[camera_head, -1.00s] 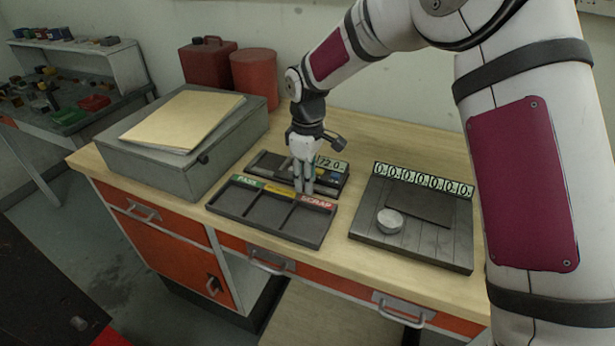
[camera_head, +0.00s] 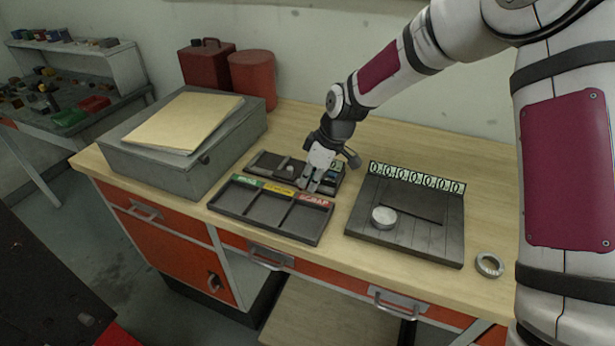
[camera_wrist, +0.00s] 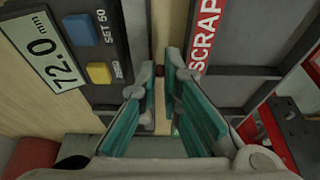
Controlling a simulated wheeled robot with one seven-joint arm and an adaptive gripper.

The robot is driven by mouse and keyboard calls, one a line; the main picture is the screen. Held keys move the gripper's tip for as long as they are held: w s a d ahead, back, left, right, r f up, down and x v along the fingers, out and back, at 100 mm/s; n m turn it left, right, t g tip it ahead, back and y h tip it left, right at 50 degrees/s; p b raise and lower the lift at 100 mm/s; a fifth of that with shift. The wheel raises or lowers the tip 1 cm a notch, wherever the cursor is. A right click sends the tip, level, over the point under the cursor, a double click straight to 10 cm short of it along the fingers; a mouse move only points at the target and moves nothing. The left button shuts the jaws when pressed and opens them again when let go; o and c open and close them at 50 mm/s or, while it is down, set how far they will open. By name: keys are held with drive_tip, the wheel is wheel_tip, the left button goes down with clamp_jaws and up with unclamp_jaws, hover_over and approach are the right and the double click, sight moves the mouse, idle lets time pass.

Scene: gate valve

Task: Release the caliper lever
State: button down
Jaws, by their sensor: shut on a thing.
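The caliper fixture (camera_head: 262,160) is a dark slab behind the sorting tray. Its readout shows 72.0 mm in the wrist view (camera_wrist: 43,48), with a blue button marked SET 50 and a yellow button marked ZERO beside it. My gripper (camera_head: 311,188) is tilted at the fixture's right front, by the tray's SCRAP end. Most of the lever is hidden by the fingers.
The sorting tray (camera_head: 233,203) has PASS, yellow and SCRAP labels and empty compartments. To the right, a dark plate (camera_head: 428,245) with several counters holds a pale disc (camera_head: 384,217). A metal ring (camera_head: 489,264) lies on the bench. A grey box (camera_head: 140,152) stands left.

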drive_tip(key=shift+s+d+f+y, duration=0.1)
drive_tip(key=shift+f+y, duration=0.05)
drive_tip(key=shift+y, duration=0.25)
drive_tip(key=c, duration=1.8)
unclamp_jaws()
drive_tip(key=shift+o, duration=0.2)
drive_tip(key=v, duration=0.8)
